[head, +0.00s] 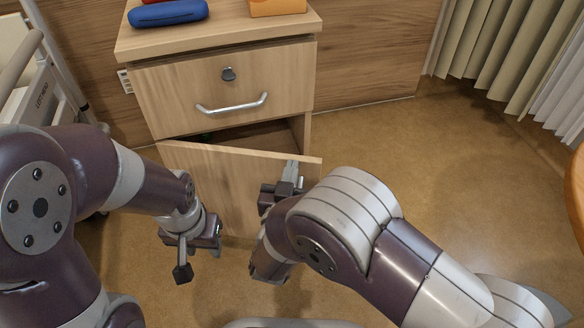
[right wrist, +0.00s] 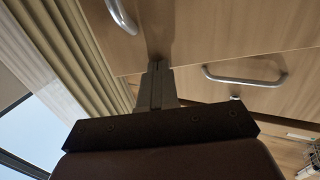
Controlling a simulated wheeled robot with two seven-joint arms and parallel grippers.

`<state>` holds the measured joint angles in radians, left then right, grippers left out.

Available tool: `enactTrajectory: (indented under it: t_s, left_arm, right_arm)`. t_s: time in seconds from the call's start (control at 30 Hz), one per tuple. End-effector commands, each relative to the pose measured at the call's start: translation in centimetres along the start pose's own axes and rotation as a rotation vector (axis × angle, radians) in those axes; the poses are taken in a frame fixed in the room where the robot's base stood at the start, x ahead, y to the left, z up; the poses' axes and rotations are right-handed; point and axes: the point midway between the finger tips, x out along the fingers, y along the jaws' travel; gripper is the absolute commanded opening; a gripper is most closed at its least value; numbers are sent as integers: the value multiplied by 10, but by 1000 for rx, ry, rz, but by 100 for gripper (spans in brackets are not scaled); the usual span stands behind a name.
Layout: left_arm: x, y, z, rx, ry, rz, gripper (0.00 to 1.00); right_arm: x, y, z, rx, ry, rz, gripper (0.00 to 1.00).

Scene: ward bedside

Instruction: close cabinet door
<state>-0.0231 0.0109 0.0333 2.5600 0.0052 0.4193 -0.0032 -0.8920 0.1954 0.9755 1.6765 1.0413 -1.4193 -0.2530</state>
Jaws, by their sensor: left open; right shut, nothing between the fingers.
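The wooden bedside cabinet (head: 140,55) stands at the upper left in the head view. Its lower door (head: 215,180) is partly open, with its right end swung out and a dark gap above its top edge. In the right wrist view the door (right wrist: 200,25) shows its metal handle (right wrist: 122,16). My right gripper (head: 291,168) is shut and empty at the outer face of the door, near its free right end. Its fingers (right wrist: 156,72) reach the door panel; contact is unclear. My left gripper (head: 199,258) is open and empty, in front of the door's left part.
Above the door is a shut drawer (head: 225,95) with a metal handle (head: 232,107). A blue case (head: 168,13) and an orange box (head: 277,6) lie on the cabinet top. Curtains (head: 500,50) hang at the right. The floor (head: 450,170) right of the cabinet is clear.

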Motion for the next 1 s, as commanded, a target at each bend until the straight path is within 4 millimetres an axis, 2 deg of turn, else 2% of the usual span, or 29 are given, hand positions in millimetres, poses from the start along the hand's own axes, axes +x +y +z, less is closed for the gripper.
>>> enactTrajectory:
  t_s: [0.33,0.47,0.7,0.83,1.0]
  left_arm:
    - [-2,0,0,0,0,0,43]
    - [-9,0,-1,0,0,0,43]
    - [-15,0,-2,0,0,0,43]
    - [-15,0,-2,0,0,0,43]
    - [-15,0,-2,0,0,0,43]
  right_arm:
    - [5,0,-1,0,0,2,0]
    - [32,2,-2,0,-1,6,0]
    - [93,-4,0,1,-1,4,0]
    - [111,-8,0,1,0,2,0]
    - [116,-9,0,-1,0,0,0]
